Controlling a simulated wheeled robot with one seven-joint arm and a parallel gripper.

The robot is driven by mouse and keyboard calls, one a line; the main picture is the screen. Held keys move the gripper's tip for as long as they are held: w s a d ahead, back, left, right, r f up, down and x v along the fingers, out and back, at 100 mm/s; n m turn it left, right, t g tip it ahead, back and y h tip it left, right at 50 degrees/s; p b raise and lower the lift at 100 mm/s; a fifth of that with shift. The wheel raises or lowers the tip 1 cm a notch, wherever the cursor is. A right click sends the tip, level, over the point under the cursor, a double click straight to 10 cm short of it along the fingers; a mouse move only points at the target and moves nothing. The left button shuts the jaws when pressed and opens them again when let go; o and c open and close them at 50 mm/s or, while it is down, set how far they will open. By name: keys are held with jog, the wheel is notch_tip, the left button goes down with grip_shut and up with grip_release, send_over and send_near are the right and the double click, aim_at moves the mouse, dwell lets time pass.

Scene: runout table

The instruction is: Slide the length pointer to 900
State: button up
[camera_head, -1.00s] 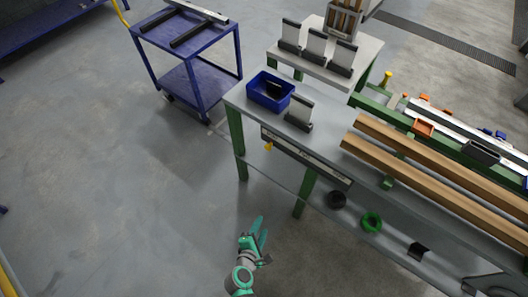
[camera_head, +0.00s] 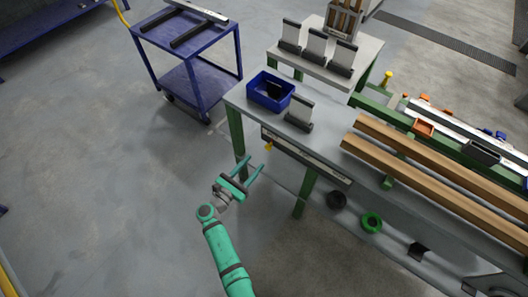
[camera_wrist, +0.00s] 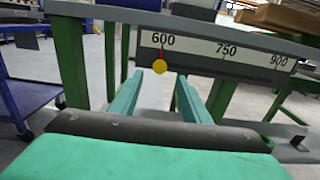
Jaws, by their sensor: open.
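The length scale (camera_wrist: 205,48) is a dark rail with a white strip on the table's front edge, marked 600, 750 and 900 from left to right in the wrist view. It also shows in the head view (camera_head: 310,158). The yellow round pointer (camera_wrist: 160,66) with a red mark sits at 600, at the scale's left end; it also shows in the head view (camera_head: 268,146). My gripper (camera_head: 257,167) is open and empty, in front of and below the pointer, apart from it. In the wrist view the two green fingers (camera_wrist: 157,97) point toward the rail, with the pointer beyond them between their tips.
The grey table (camera_head: 335,144) has green legs, with a blue bin (camera_head: 262,99) near its left corner. Wooden beams (camera_head: 440,185) lie to the right. A blue cart (camera_head: 204,82) stands at the back left. The floor left of my arm is clear.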

aim_at(267, 149)
jog(key=x, duration=0.8)
jog(key=shift+c, duration=0.6)
jog(key=shift+d, duration=0.1)
grip_shut()
